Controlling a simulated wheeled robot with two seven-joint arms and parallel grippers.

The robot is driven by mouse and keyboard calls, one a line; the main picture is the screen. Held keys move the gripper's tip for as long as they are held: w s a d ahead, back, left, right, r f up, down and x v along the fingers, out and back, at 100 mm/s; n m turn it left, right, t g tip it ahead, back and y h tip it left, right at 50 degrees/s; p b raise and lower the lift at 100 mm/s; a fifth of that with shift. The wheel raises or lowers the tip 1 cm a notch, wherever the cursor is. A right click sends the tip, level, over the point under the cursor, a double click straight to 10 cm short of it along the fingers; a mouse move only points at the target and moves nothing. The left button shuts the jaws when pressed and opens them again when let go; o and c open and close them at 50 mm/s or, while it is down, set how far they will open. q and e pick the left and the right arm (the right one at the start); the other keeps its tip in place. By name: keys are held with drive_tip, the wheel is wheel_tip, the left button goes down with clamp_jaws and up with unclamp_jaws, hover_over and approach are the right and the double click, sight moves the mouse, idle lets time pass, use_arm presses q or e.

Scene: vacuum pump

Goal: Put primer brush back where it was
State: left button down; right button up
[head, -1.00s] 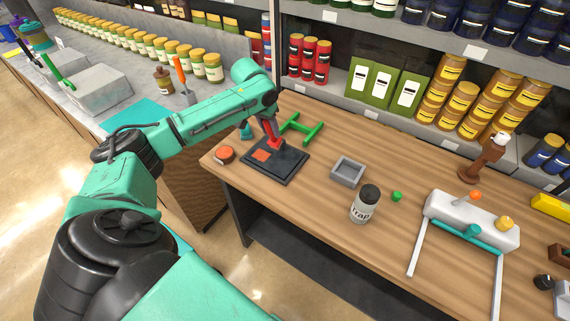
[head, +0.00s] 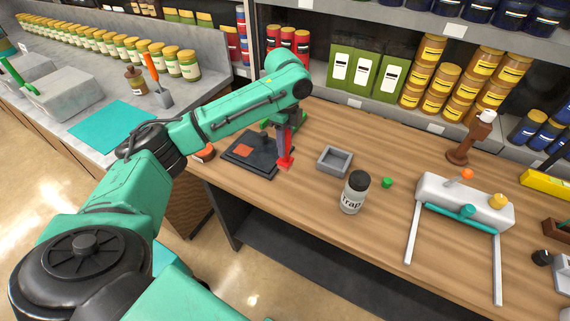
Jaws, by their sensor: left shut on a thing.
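My left gripper (head: 285,142) hangs over the wooden workbench, pointing down, just right of a black pad. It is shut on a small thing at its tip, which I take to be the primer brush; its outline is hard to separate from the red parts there. A green frame (head: 268,124) behind the pad is partly hidden by my left arm. My right gripper is not in view.
A grey tray (head: 335,161), a jar with a black lid (head: 354,193) and a green cap (head: 387,183) stand right of the gripper. A white device on legs (head: 450,202) is farther right. Shelves of jars line the back.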

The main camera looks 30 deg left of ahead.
sight(285, 164)
use_arm(q)
wheel_tip(285, 164, down, 8)
drive_tip(key=shift+s+r+p, duration=0.15)
drive_tip(key=shift+r+p, duration=0.1)
drive_tip(key=shift+p, duration=0.45)
drive_tip(key=shift+f, duration=0.2)
drive_tip(key=c, duration=0.6)
unclamp_jaws()
drive_tip(key=shift+o, duration=0.2)
wheel_tip(285, 164, up, 12)
drive_tip(key=b, duration=0.3)
drive_tip(key=shift+r+b, duration=0.1)
drive_tip(key=shift+b, duration=0.25)
drive_tip(key=shift+a, duration=0.1)
